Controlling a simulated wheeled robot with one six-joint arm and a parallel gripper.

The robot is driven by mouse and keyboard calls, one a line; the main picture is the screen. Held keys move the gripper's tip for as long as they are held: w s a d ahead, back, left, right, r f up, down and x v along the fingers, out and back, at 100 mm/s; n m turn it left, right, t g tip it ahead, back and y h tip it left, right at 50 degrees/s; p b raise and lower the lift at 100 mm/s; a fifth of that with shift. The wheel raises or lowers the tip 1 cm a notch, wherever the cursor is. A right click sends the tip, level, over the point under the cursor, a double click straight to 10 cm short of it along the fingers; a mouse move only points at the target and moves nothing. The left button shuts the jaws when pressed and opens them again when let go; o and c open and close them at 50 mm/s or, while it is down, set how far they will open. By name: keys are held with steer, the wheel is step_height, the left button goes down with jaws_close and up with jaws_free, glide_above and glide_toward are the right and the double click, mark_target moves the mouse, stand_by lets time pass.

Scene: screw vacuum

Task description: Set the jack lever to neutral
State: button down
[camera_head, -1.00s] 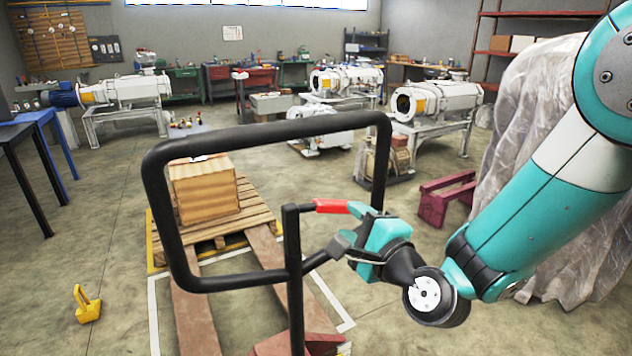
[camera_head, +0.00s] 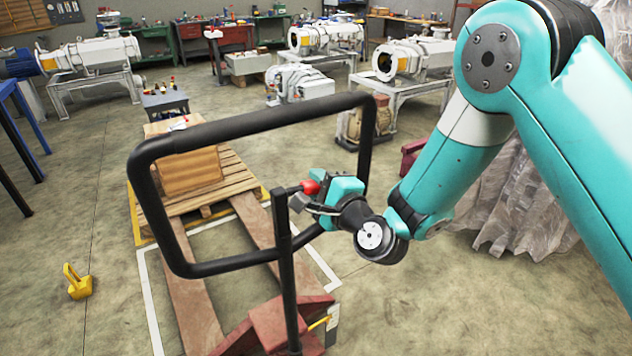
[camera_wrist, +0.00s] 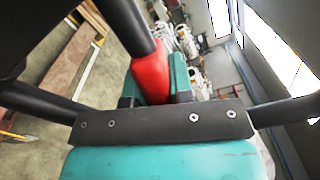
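The jack lever (camera_head: 310,187) has a red grip and sticks out from the top of the pallet jack's dark upright post (camera_head: 288,270), roughly level in the head view. My gripper (camera_head: 318,190) is at the lever, to the right of the post. In the wrist view the red lever (camera_wrist: 150,77) runs between my two fingers and fills the gap, so my gripper looks shut on it. The end of the lever is partly hidden by the gripper. The jack's black loop handle (camera_head: 255,125) surrounds this area.
The jack's forks (camera_head: 190,300) reach under a wooden pallet (camera_head: 235,180) carrying a box (camera_head: 190,170). A yellow object (camera_head: 77,283) lies on the floor at left. Plastic-wrapped goods (camera_head: 520,220) stand behind my arm. Several machines are farther back; floor is open at left.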

steer(key=shift+r+n+p, duration=1.05)
steer(key=shift+r+n, duration=0.05)
steer(key=shift+r, duration=0.15)
steer(key=shift+a+r+n+p, duration=0.1)
steer(key=shift+r+n+p, duration=0.15)
steer(key=shift+n, duration=0.45)
steer(key=shift+s+f, duration=0.1)
steer(key=c, duration=1)
jaws_free()
steer(key=shift+a, duration=0.1)
